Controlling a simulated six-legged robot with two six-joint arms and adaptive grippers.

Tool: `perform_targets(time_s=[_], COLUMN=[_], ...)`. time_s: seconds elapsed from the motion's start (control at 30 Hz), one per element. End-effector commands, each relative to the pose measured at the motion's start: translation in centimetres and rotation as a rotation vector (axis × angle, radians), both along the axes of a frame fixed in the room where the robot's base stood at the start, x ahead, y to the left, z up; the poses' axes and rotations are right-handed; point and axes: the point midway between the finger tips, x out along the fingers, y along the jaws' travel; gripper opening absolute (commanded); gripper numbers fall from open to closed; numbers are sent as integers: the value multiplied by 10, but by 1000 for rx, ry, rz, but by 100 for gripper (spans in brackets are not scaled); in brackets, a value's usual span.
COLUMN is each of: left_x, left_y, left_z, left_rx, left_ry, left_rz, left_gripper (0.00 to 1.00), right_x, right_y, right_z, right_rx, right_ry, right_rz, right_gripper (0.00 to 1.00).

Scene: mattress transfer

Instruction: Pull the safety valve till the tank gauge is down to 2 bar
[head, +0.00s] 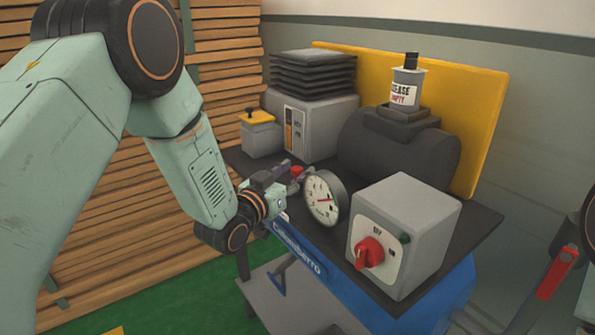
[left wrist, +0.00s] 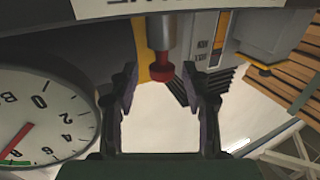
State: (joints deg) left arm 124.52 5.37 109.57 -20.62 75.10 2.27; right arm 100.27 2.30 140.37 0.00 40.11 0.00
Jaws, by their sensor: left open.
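The red safety valve knob (head: 297,171) sits behind the gauge, and the left wrist view shows it as a red cap (left wrist: 162,73) on a grey stem. My left gripper (head: 286,181) is open at the valve. In the left wrist view its two fingers (left wrist: 162,80) stand on either side of the red cap with gaps; contact is not visible. The round white tank gauge (head: 322,198) has a red needle and faces front; its face also fills the left of the left wrist view (left wrist: 40,120). The exact reading is too small or cut off to tell. My right gripper is not in view.
A grey switch box (head: 421,215) with a red knob (head: 369,252) stands right of the gauge. The blue tank (head: 330,275) lies under the dark top plate. A dark motor (head: 400,150) and a grey finned block (head: 310,110) stand behind. A red-handled lever (head: 556,272) is at right.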

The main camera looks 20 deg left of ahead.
Motion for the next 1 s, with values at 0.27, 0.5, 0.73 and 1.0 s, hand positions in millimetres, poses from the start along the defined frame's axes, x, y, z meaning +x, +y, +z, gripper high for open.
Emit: perform_targets(time_s=[0.27,0.5,0.73,1.0], left_x=[19,20,20,20], left_y=[-4,-3,-3,-3], left_z=[-1,-1,-1,0], left_rx=[0,-1,-1,-1], left_ry=[2,1,1,1], left_rz=[0,1,1,0], left_gripper=[48,48,28,6], right_x=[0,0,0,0], right_y=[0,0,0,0], right_z=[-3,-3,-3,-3], right_rx=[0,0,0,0], right_ry=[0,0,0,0], right_rz=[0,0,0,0], right_gripper=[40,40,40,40])
